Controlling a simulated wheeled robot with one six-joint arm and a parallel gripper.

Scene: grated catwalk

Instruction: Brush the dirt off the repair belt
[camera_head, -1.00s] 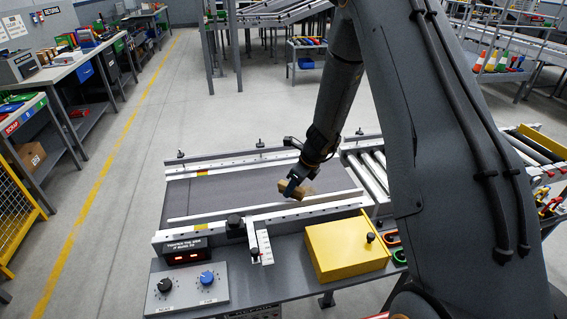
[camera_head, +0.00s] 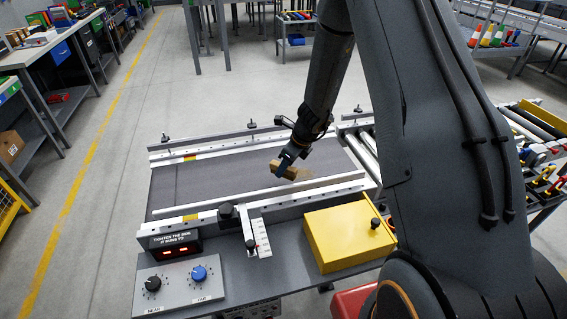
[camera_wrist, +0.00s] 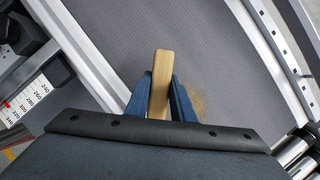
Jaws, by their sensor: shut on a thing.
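My gripper (camera_head: 288,160) is shut on a wooden brush (camera_head: 284,169). The brush also shows in the wrist view (camera_wrist: 160,82), between the blue fingers. Its lower side is hidden, so I cannot tell whether it touches the belt. The grey repair belt (camera_head: 215,178) lies flat between two pale rails on the bench, and its grey surface fills much of the wrist view (camera_wrist: 205,40). A patch of tan dirt (camera_wrist: 197,101) lies on the belt right beside the fingers, partly hidden behind them.
A control panel with two knobs (camera_head: 178,285), a red-lit display (camera_head: 174,248), a white scale (camera_head: 256,236) and a yellow box (camera_head: 345,238) line the near side. Rollers (camera_head: 362,155) adjoin the belt's right end. The belt's left part is clear.

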